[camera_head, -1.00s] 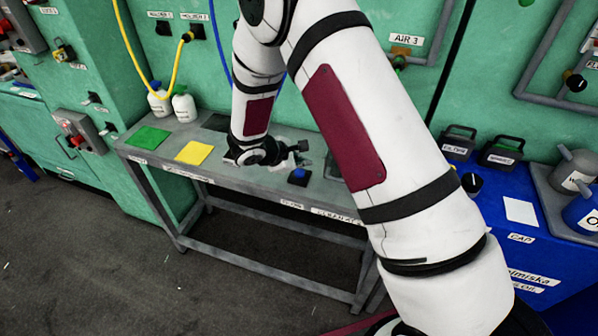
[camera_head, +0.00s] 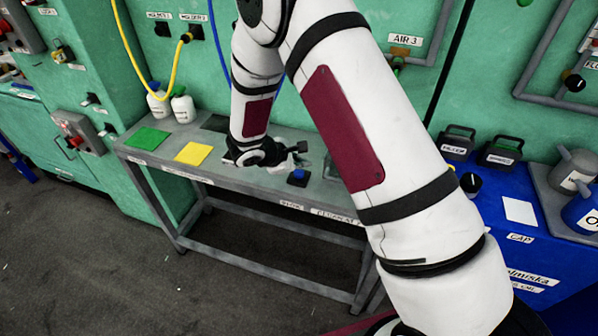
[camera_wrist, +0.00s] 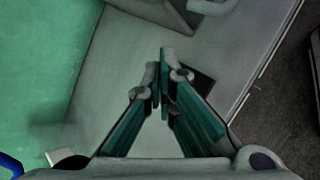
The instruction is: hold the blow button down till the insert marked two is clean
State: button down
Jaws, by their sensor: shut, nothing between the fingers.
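The blue blow button (camera_head: 299,174) sits on a small black base on the grey bench, behind the bench-edge label that seems to read BLOW. My gripper (camera_head: 303,160) is over the bench just behind the button, partly hidden by my own wrist. In the wrist view my gripper (camera_wrist: 163,75) is shut and empty, its green-sided fingers meeting at the tips. A dark square (camera_wrist: 200,80) on the bench shows partly behind the fingers; I cannot tell what it is. Contact with the button cannot be made out. I cannot pick out an insert marked two.
The grey bench (camera_head: 245,184) carries a green mat (camera_head: 147,138), a yellow mat (camera_head: 193,153) and two white bottles (camera_head: 183,106). A yellow hose (camera_head: 140,62) hangs by the green wall. A blue cabinet (camera_head: 490,200) with black-handled boxes stands right. The floor in front is clear.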

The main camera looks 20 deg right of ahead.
aim_at(301, 174)
jog(key=shift+f, duration=0.15)
dwell(0.3)
jog(key=shift+f, duration=0.3)
jog(key=shift+f+b, duration=0.55)
dwell(0.8)
dwell(2.5)
jog(key=shift+r+p, duration=0.4)
jog(key=shift+r, duration=0.6)
jog(key=shift+r+p, duration=0.85)
jog(key=shift+r, duration=1.65)
